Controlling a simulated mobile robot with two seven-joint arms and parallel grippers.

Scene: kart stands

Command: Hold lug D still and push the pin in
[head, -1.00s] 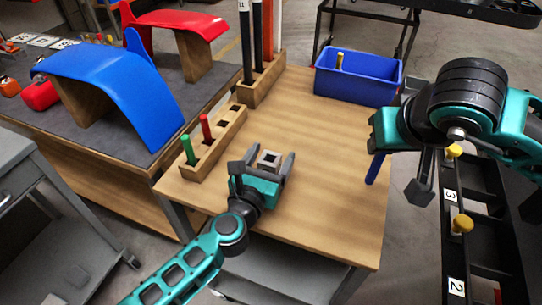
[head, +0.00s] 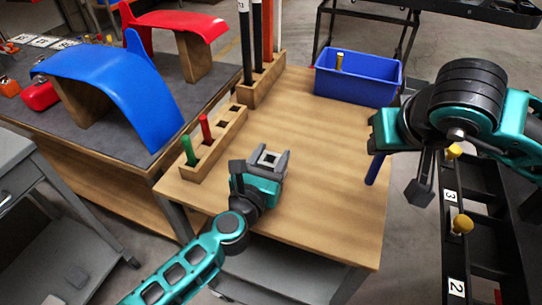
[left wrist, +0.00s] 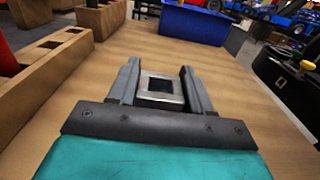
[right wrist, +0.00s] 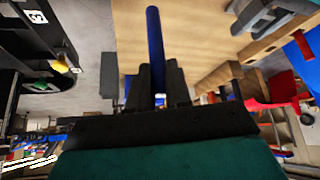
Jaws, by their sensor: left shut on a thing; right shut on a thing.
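A small grey metal lug (head: 268,160) with a square hole on top is at the near part of the wooden table. It also shows in the left wrist view (left wrist: 161,90), between the fingers. My left gripper (head: 267,163) is shut on the lug from its near side. No letter shows on it. A blue pin (head: 375,169) is held by my right gripper (right wrist: 158,72) and points down in the head view, near the table's right edge and well apart from the lug. In the right wrist view the pin (right wrist: 155,45) sticks out beyond the fingertips.
A wooden block (head: 214,150) with square holes holds a green and a red pin, left of the lug. A blue bin (head: 358,85) with a yellow-topped pin stands at the back right. A black rack with yellow knobs (head: 462,224) is at right. The table's middle is clear.

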